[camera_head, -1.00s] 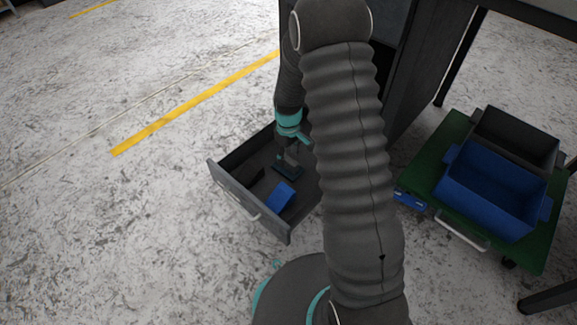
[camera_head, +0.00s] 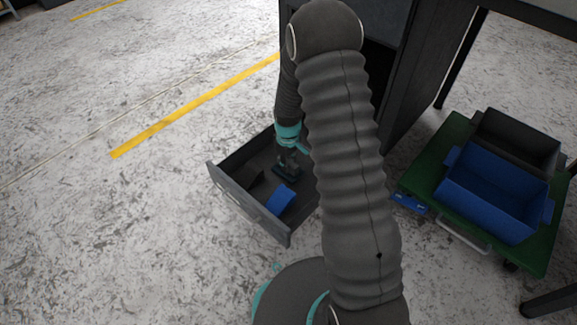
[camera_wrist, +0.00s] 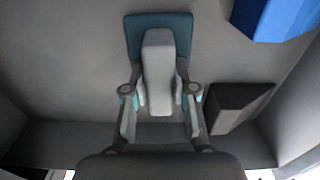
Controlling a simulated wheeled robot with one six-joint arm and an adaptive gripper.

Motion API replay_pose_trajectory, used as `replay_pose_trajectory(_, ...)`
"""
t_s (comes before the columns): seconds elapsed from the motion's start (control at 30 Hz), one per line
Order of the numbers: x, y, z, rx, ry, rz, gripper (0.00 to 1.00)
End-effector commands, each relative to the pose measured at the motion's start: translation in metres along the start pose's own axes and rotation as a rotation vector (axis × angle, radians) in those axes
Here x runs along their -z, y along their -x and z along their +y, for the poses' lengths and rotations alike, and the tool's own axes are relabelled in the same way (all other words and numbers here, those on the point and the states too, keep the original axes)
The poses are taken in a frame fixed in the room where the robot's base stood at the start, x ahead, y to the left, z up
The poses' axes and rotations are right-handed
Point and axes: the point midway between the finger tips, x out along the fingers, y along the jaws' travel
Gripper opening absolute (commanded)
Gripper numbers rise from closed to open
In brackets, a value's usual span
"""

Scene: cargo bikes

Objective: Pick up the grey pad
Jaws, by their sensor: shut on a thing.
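The grey pad (camera_wrist: 158,70), a light grey elongated block, lies between the two fingers of my gripper (camera_wrist: 160,84) in the wrist view. A dark teal plate (camera_wrist: 185,28) shows under and around its far end; I cannot tell if they are one piece. My gripper is shut on the pad, a finger on each side. The pad's grey top is hard to make out there.
A blue block (camera_head: 281,199) and a black block (camera_head: 249,182) lie in the drawer near its front; the black block (camera_wrist: 238,105) is close to the right finger. Drawer walls surround my gripper. A green cart (camera_head: 425,178) with a blue bin (camera_head: 490,205) stands right.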

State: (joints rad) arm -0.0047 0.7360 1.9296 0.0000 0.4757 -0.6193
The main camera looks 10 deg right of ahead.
Motion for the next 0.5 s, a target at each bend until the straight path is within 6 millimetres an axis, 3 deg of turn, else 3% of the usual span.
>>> replay_pose_trajectory(0.27, 0.0, 0.014, 0.0, -0.001, 0.0, 0.001, 0.0)
replay_pose_trajectory(0.43, 0.001, 0.045, 0.001, -0.003, 0.0, 0.004, 0.0)
replay_pose_trajectory(0.5, -0.017, 0.053, -0.002, -0.001, -0.003, 0.001, 0.0)
